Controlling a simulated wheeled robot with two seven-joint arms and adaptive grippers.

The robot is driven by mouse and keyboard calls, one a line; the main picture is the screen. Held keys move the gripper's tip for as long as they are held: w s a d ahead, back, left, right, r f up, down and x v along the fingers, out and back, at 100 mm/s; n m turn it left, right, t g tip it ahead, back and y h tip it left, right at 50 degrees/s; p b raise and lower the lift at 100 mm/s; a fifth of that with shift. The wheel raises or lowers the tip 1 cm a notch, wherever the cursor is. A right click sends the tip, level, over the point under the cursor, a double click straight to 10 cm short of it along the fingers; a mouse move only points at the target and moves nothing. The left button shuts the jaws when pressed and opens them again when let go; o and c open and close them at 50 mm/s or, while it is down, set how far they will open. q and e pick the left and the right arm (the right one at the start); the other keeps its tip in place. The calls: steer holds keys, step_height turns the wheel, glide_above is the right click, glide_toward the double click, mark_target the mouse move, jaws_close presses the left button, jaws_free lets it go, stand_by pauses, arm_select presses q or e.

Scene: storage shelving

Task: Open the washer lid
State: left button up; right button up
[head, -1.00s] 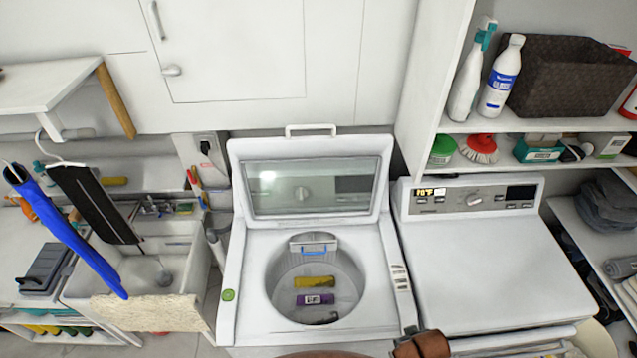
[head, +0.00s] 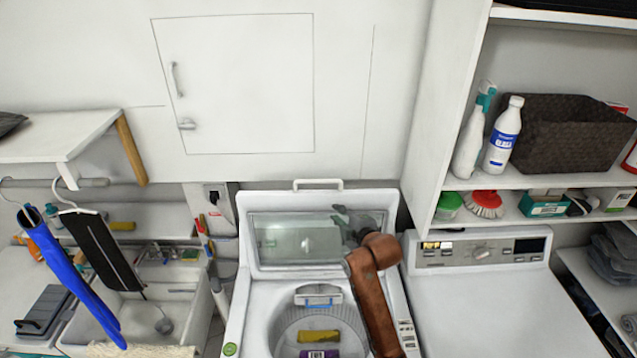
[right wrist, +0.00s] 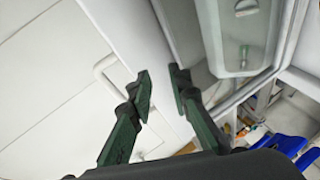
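The white washer (head: 240,325) stands in the middle of the head view. Its lid (head: 290,240), with a glass window, stands raised at the back of the tub. The lid handle (head: 317,184) is a white loop on the top edge; it also shows in the right wrist view (right wrist: 104,72). My right gripper (head: 346,218) is in front of the right part of the lid and hides some of the glass. In the right wrist view its dark green fingers (right wrist: 160,88) are apart with nothing between them, beside the lid's edge. My left gripper is not in view.
A white dryer (head: 505,305) stands right of the washer. Shelves with bottles (head: 503,137) and a brown basket (head: 562,138) are above it. A sink (head: 170,305) and hanging clothes (head: 100,250) are at left. A yellow item (head: 318,336) lies in the tub.

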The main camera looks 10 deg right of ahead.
steer(key=n+t, duration=0.1)
steer(key=n, duration=0.1)
glide_toward(318, 182)
steer(key=d+x, duration=0.1)
steer(key=x, duration=0.2)
steer(key=shift+y, duration=0.3)
steer(key=p+x, duration=0.1)
steer(key=x, duration=0.2)
steer(key=p+x, duration=0.1)
steer(key=x, duration=0.2)
steer(key=shift+w+a+f, duration=0.1)
steer(key=shift+w+a, duration=0.15)
steer(key=shift+a, duration=0.05)
steer(key=shift+w+f+p, duration=0.2)
steer(key=shift+w+p, duration=0.2)
steer(key=shift+w, duration=0.15)
steer(key=shift+c, duration=0.2)
jaws_close()
steer(key=shift+a+f, duration=0.1)
steer(key=shift+f, duration=0.05)
